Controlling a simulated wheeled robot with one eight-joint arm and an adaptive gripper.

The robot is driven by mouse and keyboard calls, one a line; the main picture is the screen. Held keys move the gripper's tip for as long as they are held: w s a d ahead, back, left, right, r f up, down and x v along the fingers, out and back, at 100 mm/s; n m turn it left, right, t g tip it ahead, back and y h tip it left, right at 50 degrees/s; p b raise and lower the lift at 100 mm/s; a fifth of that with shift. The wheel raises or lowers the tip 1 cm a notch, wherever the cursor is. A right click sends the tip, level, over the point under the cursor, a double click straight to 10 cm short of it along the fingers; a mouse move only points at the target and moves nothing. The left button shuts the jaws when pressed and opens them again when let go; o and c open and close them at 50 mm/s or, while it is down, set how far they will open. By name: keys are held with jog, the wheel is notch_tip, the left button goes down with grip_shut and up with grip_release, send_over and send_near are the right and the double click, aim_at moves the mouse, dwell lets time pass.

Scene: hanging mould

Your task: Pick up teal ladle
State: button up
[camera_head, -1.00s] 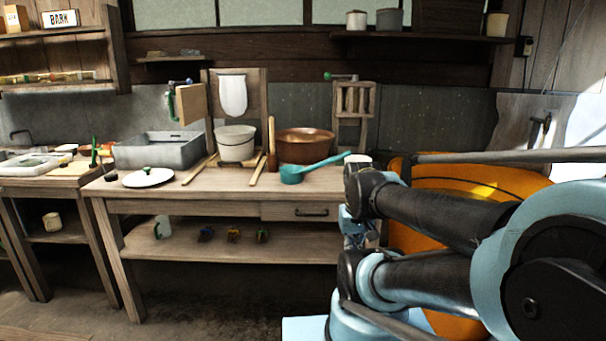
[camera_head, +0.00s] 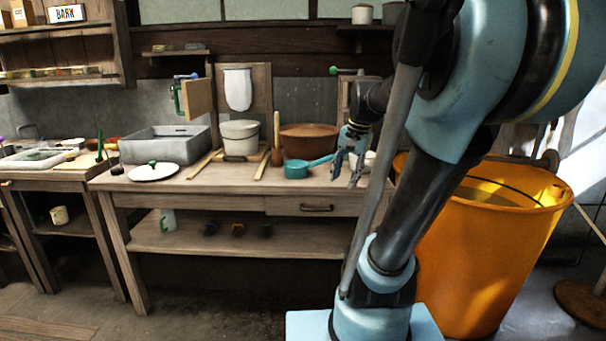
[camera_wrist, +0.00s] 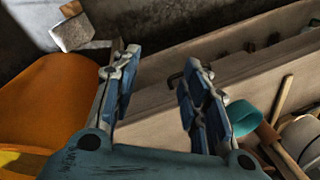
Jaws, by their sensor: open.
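The teal ladle (camera_head: 297,169) lies on the wooden workbench (camera_head: 225,182), its bowl to the left and its handle slanting up to the right. In the wrist view, the ladle's bowl (camera_wrist: 243,117) shows at the right, beyond and outside the right finger, partly hidden by it. My gripper (camera_head: 346,172) is open and empty, apart from the ladle. In the head view it hangs just right of the handle's end. In the wrist view my gripper (camera_wrist: 160,95) has its fingers spread wide over the bench's edge region.
A brown copper-coloured pot (camera_head: 309,142) stands behind the ladle. A wooden pestle-like tool (camera_head: 277,145) and a white bucket (camera_head: 239,137) are to its left. A white plate (camera_head: 153,172) and grey basin (camera_head: 165,143) lie farther left. A large orange tub (camera_head: 500,240) stands at right.

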jog(key=w+d+r+m+y, duration=0.1)
jog(key=w+r+m, duration=0.5)
jog(key=w, duration=0.7)
jog(key=m+y, duration=0.2)
jog(key=m, duration=0.2)
send_near(326, 159)
jog(key=f, duration=0.1)
jog(key=w+a+f, duration=0.2)
jog(key=f, duration=0.1)
jog(key=shift+w, duration=0.1)
jog(key=shift+s+d+x, duration=0.1)
jog(key=shift+d+x, duration=0.05)
jog(key=shift+x, duration=1.3)
jog(key=shift+s+d+x, duration=0.15)
jog(key=shift+x, duration=1.3)
jog(key=shift+f, duration=0.15)
grip_shut()
